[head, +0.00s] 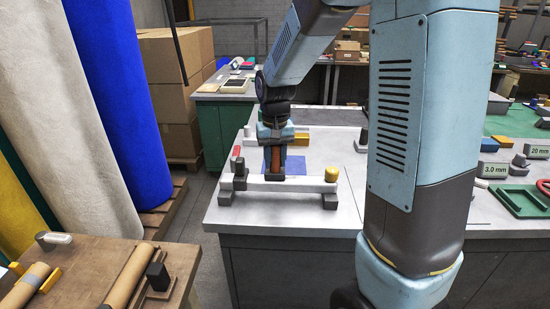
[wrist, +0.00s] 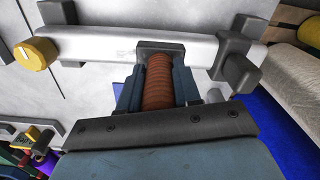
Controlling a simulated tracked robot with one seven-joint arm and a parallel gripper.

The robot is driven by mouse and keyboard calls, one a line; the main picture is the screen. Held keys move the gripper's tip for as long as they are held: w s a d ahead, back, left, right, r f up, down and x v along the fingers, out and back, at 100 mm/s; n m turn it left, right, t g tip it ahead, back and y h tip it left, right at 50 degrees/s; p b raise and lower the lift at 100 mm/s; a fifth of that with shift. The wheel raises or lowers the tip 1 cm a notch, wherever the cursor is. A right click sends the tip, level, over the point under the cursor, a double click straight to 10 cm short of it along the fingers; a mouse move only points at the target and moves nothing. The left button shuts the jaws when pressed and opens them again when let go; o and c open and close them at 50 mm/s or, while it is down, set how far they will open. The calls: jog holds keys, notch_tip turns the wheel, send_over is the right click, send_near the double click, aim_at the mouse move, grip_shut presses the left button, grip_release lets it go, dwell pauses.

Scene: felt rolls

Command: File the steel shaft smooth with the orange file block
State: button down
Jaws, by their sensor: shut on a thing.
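The steel shaft (head: 308,186) is a pale, straight bar lying level across dark supports on the grey bench in the head view. It also crosses the top of the wrist view (wrist: 105,47). My gripper (head: 275,158) is shut on the ribbed orange-brown handle (wrist: 159,82) of the file block, and points down over the shaft's middle. The block's dark foot (wrist: 160,47) overlaps the shaft's near edge and appears to rest on it. The shaft face under the foot is hidden.
A yellow knob (head: 331,174) stands at the shaft's right end, and a dark clamp (head: 239,173) at its left. A blue patch (head: 268,158) lies behind the shaft. Tall felt rolls (head: 90,90) stand left.

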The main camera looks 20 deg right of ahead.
jog(key=shift+f, duration=0.2)
jog(key=shift+d, duration=0.1)
jog(key=shift+s+d+r, duration=0.1)
jog(key=shift+s+d, duration=0.2)
jog(key=shift+d, duration=0.6)
jog(key=shift+s+d, duration=0.25)
jog(key=shift+d, duration=0.6)
jog(key=shift+d, duration=0.15)
jog(key=shift+s+d, duration=0.35)
jog(key=shift+d, duration=0.55)
jog(key=shift+s+d, duration=0.3)
jog(key=shift+d, duration=0.55)
jog(key=shift+a, duration=0.1)
jog(key=shift+w+a, duration=0.3)
jog(key=shift+a, duration=0.6)
jog(key=shift+w+a, duration=0.3)
jog(key=shift+a, duration=0.6)
